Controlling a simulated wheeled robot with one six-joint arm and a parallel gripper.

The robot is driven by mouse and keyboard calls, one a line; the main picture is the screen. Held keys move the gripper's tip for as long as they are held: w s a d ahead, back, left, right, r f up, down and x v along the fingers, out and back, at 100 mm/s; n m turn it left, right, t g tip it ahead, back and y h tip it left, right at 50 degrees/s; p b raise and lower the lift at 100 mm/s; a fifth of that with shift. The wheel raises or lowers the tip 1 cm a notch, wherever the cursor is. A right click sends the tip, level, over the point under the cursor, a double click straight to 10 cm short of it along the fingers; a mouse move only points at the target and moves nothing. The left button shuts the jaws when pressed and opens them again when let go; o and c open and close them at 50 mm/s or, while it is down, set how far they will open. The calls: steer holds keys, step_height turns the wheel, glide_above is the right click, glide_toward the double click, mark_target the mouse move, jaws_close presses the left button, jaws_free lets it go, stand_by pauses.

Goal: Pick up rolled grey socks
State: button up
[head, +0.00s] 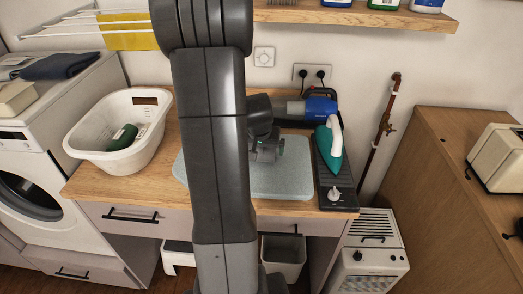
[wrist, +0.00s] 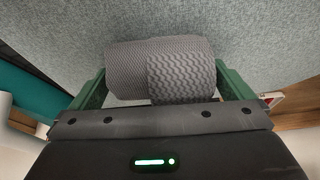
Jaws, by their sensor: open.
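The rolled grey socks (wrist: 160,68) show in the wrist view as a ribbed grey roll on a pale grey-blue pad. My gripper (wrist: 164,88) is open, with one green finger to the left of the roll and one to the right. The roll lies between the fingers; whether they touch it I cannot tell. In the head view my gripper (head: 268,150) is low over the pad (head: 290,180) on the wooden counter. My arm hides part of the pad there, and I cannot make out the socks in that view.
A white basket (head: 95,148) with a dark green item (head: 122,137) stands on the left. An iron (head: 330,145) stands on a dark board (head: 340,190) at right, close to the pad. A blue and grey appliance (head: 318,106) lies behind my gripper. A wooden shelf (head: 350,16) hangs above.

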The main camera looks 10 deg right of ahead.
steer(key=shift+w+f, duration=0.1)
steer(key=shift+f, duration=0.15)
steer(key=shift+c, duration=0.2)
steer(key=c, duration=1)
steer(key=shift+o, duration=0.2)
steer(key=shift+r, duration=0.1)
